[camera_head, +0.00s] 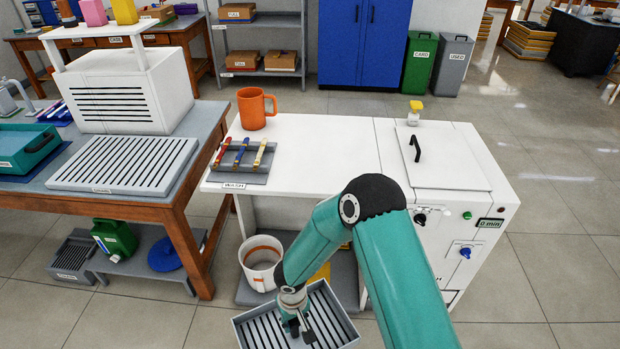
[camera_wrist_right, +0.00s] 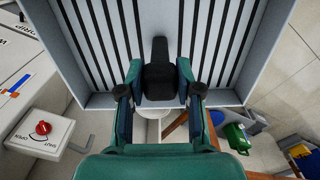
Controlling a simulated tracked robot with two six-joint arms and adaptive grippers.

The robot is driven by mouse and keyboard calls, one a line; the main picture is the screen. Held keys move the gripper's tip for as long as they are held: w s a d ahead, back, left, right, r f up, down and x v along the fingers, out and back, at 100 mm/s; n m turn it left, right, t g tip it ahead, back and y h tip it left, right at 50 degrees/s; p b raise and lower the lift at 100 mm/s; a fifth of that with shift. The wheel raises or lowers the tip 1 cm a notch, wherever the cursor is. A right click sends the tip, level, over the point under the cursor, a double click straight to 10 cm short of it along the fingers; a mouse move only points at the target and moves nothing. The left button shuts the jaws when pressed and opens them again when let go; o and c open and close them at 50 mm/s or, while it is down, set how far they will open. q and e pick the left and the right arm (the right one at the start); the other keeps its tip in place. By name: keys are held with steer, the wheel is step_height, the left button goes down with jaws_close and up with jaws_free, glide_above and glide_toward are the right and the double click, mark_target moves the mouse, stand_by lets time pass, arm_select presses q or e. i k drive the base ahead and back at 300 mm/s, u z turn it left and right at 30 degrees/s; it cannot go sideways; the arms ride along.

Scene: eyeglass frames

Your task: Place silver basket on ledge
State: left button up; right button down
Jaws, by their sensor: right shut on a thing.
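The silver basket (camera_head: 338,318), a grey tray with dark slots, hangs low in front of the white bench (camera_head: 310,150). It fills the top of the right wrist view (camera_wrist_right: 228,97). My right gripper (camera_head: 298,325) is at the basket; in the wrist view its fingers (camera_wrist_right: 158,76) are shut on the basket's black handle (camera_wrist_right: 158,55) from both sides. A low grey shelf (camera_head: 345,278) shows under the bench behind the basket; I cannot tell whether it is the ledge. The basket looks apart from the shelf, but my arm hides part of the gap. My left gripper is not in view.
A white bucket (camera_head: 261,265) stands on the low shelf just behind the basket. The bench top holds an orange mug (camera_head: 256,108) and a pen tray (camera_head: 243,165). A wooden table (camera_head: 120,208) is at left. Floor is clear at right.

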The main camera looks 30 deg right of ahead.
mark_target(323, 176)
steer(key=z, duration=0.15)
steer(key=i, duration=0.6)
steer(key=z, duration=0.55)
